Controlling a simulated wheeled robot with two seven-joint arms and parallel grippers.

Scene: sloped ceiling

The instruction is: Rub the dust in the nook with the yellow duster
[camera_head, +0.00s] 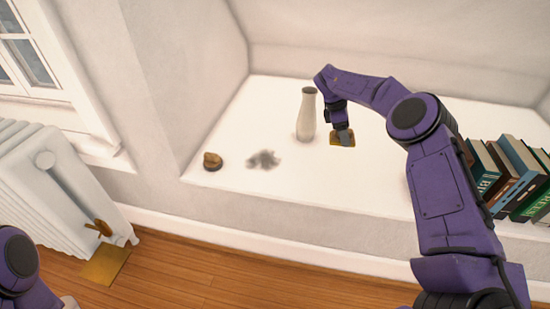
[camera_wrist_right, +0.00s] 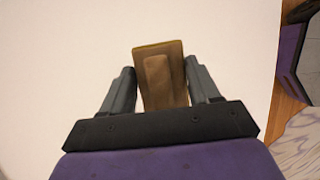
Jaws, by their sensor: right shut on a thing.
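The nook (camera_head: 230,140) is a white recessed shelf under a sloped wall. A dark grey dust patch (camera_head: 263,159) lies on its surface toward the left. The yellow duster (camera_head: 343,138) is a small yellow-brown block, at the nook's middle. My right gripper (camera_head: 341,130) is shut on it from above. In the right wrist view the duster (camera_wrist_right: 160,85) sits between the two fingers of the gripper (camera_wrist_right: 160,90). I cannot tell whether the duster touches the shelf. My left gripper is out of view; only part of my left arm shows at the lower left.
A pale vase (camera_head: 306,115) stands upright between the duster and the dust. A small brown object (camera_head: 212,161) sits left of the dust near the front edge. Several books (camera_head: 505,175) stand at the right. A white radiator (camera_head: 55,190) is at the left, outside the nook.

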